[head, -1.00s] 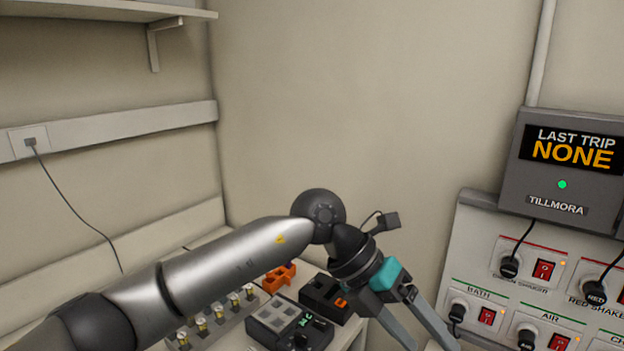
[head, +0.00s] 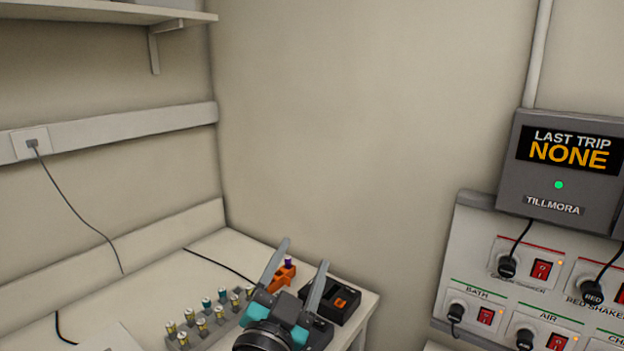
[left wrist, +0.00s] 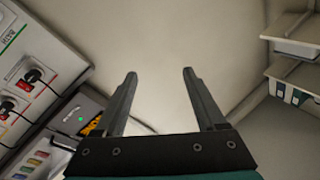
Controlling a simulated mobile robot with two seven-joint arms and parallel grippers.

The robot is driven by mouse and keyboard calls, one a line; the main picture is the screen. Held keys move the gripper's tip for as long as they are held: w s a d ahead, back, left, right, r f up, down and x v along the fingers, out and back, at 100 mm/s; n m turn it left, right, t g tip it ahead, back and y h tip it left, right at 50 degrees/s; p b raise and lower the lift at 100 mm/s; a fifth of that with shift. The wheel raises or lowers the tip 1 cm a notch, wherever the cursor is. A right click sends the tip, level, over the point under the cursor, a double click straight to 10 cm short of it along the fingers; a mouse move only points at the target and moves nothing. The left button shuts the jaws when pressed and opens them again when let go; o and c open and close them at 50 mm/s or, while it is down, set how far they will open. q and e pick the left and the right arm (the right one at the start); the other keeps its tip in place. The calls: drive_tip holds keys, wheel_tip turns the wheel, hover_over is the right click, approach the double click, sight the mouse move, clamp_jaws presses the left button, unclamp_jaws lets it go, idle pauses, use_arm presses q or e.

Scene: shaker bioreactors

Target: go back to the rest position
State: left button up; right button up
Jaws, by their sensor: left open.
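My left gripper (head: 302,262) is open and empty at the bottom middle of the head view, above the front of the bench, with its fingers pointing up and away. In the left wrist view its two fingers (left wrist: 160,78) stand wide apart with only bare wall between them. My right gripper is not in view.
The bench (head: 220,250) holds a rack of several vials (head: 208,312), an orange holder (head: 285,275) and a black device (head: 340,297). A wall panel with switches and plugs (head: 530,275) and a grey display box (head: 565,170) are at right. The wall corner between is clear.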

use_arm(q)
drive_tip(key=s+a+f+n+g+y, duration=0.3)
drive_tip(key=s+a+f+g, duration=0.15)
drive_tip(key=f, duration=0.45)
drive_tip(key=s+a+f+n+g+y, duration=0.35)
drive_tip(key=s+a+f, duration=0.2)
drive_tip(key=f, duration=0.45)
drive_tip(key=s+a+f+g, duration=0.2)
drive_tip(key=s+f+g, duration=0.2)
drive_tip(key=s, duration=0.4)
drive_tip(key=s+a+f+g, duration=0.2)
drive_tip(key=s+f+g, duration=0.2)
drive_tip(key=s, duration=0.5)
wheel_tip(320, 180, down, 28)
drive_tip(key=s+g+b, duration=0.1)
drive_tip(key=b, duration=0.6)
drive_tip(key=s+a+f+b, duration=0.1)
drive_tip(key=s+f+b, duration=0.2)
drive_tip(key=s+f, duration=0.5)
drive_tip(key=s+a+f+g+b, duration=0.1)
drive_tip(key=s+a+f+b, duration=0.1)
drive_tip(key=s+f, duration=0.6)
wheel_tip(320, 180, down, 5)
drive_tip(key=shift+r+b, duration=0.1)
drive_tip(key=shift+b, duration=0.4)
